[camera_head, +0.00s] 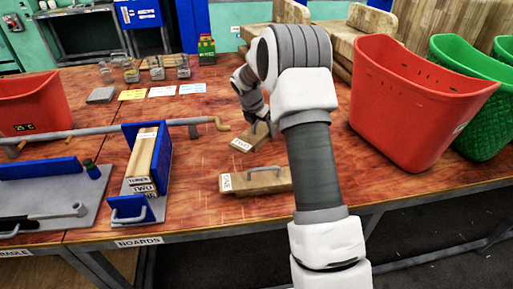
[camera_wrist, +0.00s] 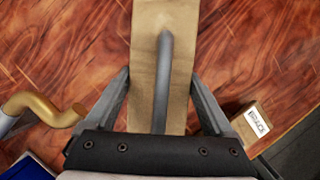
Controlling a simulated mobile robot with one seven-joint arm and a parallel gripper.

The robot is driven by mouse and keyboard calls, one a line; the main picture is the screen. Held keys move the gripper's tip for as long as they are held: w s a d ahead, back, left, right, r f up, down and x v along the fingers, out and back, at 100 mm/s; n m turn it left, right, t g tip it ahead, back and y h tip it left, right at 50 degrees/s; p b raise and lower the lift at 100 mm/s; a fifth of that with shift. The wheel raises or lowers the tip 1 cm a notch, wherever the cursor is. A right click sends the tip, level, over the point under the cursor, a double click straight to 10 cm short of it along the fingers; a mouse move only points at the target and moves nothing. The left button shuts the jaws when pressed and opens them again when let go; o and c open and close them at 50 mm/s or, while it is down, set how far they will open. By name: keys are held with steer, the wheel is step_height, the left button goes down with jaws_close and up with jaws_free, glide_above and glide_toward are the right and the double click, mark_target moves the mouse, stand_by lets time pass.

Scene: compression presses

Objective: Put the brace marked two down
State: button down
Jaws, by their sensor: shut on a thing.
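A wooden brace (camera_head: 259,132) with a grey bar handle is in my gripper (camera_head: 257,117) above the middle of the table. A second brace (camera_head: 262,180), with an end label that seems to read ONE, lies nearer the front edge. Its labelled end also shows in the wrist view (camera_wrist: 252,122).
A blue holder (camera_head: 127,205) with boards labelled TWO stands left. A grey rod with a brass hook (camera_head: 218,124) lies behind it. Red bin (camera_head: 405,105) and green bin (camera_head: 480,120) stand right. Coloured cards (camera_head: 162,92) and jars lie behind. Bare table lies between holder and braces.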

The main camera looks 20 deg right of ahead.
mark_target(255, 134)
steer(key=a+f, duration=0.1)
steer(key=a, duration=0.1)
steer(key=shift+s+a+f, duration=0.35)
steer(key=shift+a, duration=0.05)
steer(key=shift+f+b, duration=0.5)
steer(key=shift+f, duration=1.45)
steer(key=shift+f, duration=0.15)
jaws_free()
